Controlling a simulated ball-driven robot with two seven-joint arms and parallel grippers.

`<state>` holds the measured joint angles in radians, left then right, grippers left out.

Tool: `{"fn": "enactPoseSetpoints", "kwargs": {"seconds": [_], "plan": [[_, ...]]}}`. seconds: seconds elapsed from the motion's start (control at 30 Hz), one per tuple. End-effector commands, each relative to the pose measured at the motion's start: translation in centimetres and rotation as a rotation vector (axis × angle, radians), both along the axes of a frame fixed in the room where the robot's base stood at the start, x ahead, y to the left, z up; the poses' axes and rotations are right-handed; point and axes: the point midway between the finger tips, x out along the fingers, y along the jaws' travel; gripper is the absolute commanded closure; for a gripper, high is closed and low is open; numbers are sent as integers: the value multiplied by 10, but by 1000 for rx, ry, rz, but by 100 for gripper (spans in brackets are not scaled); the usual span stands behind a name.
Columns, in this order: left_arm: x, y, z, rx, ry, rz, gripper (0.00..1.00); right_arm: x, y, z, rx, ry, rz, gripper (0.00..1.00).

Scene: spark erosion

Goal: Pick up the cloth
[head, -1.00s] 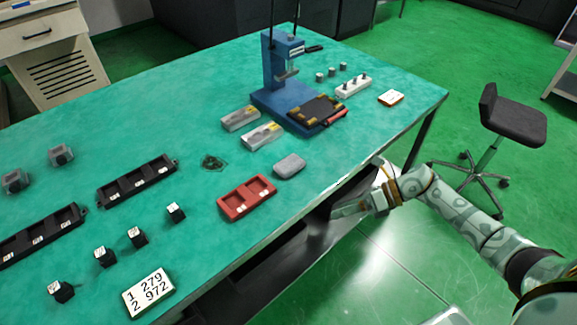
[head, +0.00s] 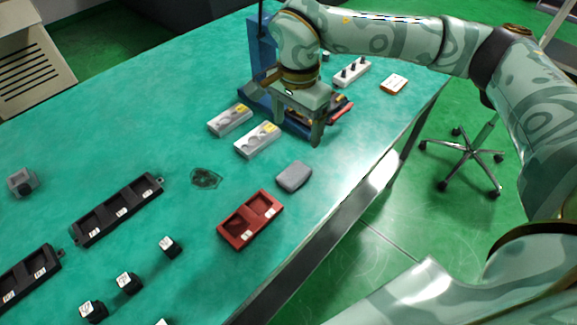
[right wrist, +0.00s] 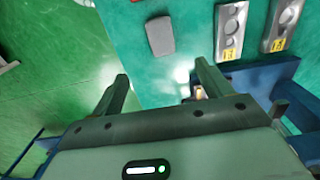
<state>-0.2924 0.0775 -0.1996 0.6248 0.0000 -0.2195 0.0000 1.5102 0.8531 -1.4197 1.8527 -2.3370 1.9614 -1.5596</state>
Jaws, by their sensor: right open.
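The cloth appears to be the grey, rounded, folded pad (head: 293,176) lying flat on the green table near its front edge. It also shows in the right wrist view (right wrist: 160,36), beyond my fingertips. My right gripper (head: 298,138) is open and empty, fingers pointing down, in front of the blue press and beyond the cloth in the head view. In the right wrist view its two fingers (right wrist: 162,74) stand wide apart, and the cloth is apart from both. My left gripper is not in view.
A red two-pocket tray (head: 250,220) lies just left of the cloth. Two pale metal blocks (head: 258,140) (head: 230,119) lie behind it. The blue press (head: 262,50) is partly hidden by my right arm. A dark-outlined patch (head: 205,178) and black trays (head: 118,209) lie further left.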

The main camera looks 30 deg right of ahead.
Motion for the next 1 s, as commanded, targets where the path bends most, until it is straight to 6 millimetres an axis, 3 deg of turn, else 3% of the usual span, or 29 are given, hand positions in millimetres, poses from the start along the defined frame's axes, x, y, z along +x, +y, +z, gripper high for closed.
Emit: {"fn": "enactPoseSetpoints", "kwargs": {"seconds": [0.2,0.33,0.67,0.9,1.0], "plan": [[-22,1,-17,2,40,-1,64,-1,0,-57,-3,9,2,22],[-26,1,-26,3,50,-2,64,-1,0,-86,-3,8,1,22],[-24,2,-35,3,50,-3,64,0,1,-114,-1,3,1,22],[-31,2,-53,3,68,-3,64,2,2,-154,-1,7,1,22],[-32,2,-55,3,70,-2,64,1,2,-160,-1,4,1,22]]}}
